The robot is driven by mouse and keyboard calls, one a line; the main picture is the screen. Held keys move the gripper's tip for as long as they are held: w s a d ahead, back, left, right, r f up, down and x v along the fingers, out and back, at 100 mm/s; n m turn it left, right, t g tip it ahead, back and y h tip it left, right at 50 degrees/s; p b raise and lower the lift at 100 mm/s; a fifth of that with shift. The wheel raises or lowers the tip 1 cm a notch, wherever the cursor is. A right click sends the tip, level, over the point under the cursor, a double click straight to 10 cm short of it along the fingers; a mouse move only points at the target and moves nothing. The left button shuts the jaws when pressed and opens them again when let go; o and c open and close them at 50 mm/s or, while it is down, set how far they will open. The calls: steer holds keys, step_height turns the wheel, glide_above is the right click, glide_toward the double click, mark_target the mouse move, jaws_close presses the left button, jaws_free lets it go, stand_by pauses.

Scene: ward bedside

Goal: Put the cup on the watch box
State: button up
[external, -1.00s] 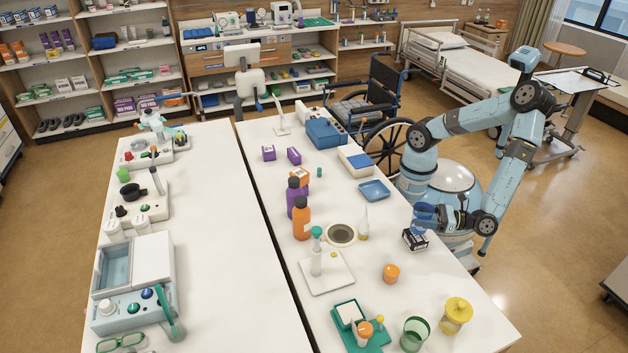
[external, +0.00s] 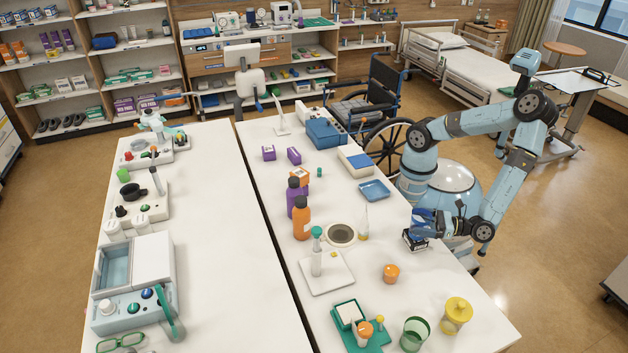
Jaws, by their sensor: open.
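The watch box (external: 414,241) is a small dark box with pale edges near the right edge of the near white table. The blue cup (external: 424,221) is directly over the box and appears to rest on it; the contact is too small to see clearly. My gripper (external: 438,226) is open at the cup's right side, low over the table edge. Its fingers are dark and partly hidden by the cup, so I cannot tell whether they still touch it.
A blue tray (external: 374,191) and a clear conical flask (external: 364,222) are to the left. An orange jar (external: 391,273), a yellow jar (external: 457,314) and a green cup (external: 414,334) stand in front. A wheelchair (external: 372,100) is behind the table.

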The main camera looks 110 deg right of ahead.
steer(key=shift+r, duration=0.1)
steer(key=v, duration=1.2)
